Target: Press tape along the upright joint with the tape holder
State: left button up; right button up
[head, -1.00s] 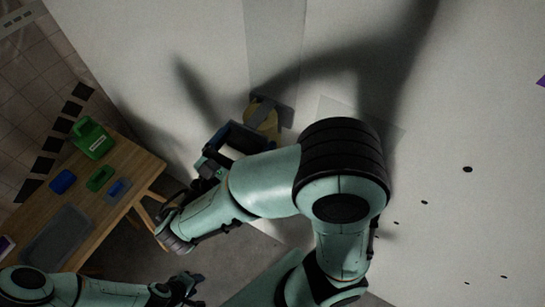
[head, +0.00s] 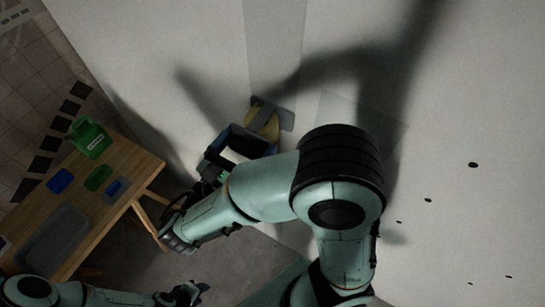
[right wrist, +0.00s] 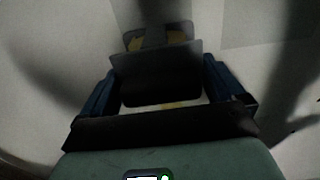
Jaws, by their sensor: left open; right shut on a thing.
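The tape holder (head: 262,122) is a dark grey tool with a yellow part, up against the pale wall panel at the lower part of the grey upright joint strip (head: 273,45). My right gripper (head: 240,146) is shut on the tape holder; my right arm hides part of the contact. In the right wrist view the holder's dark plate (right wrist: 160,75) stands between the blue fingers, with yellow showing behind it, in line with the darker strip. Whether the holder touches the wall is hard to tell. My left gripper (head: 190,292) is open and empty at the bottom left, away from the wall.
A wooden table (head: 140,180) stands at the left with a green container (head: 90,138), a blue item (head: 61,181), a green item (head: 98,178) and a grey tray (head: 55,238). Dark spots (head: 428,200) mark the wall at right. Shadows cross the wall.

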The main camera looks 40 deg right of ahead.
pick_arm(q)
jog(key=s+f+b, duration=0.4)
jog(key=f+b, duration=0.4)
jog(key=f, duration=0.1)
jog(key=s+f+g+b, duration=0.1)
jog(key=s+f+b, duration=0.3)
jog(key=f+b, duration=0.4)
jog(key=shift+f, duration=0.65)
pick_arm(e)
notch_tip(320, 180, down, 36)
dwell(0.4)
pick_arm(q)
jog(key=shift+r+p, duration=0.3)
pick_arm(e)
jog(key=v, duration=0.7)
jog(key=shift+w, duration=0.15)
dwell(0.4)
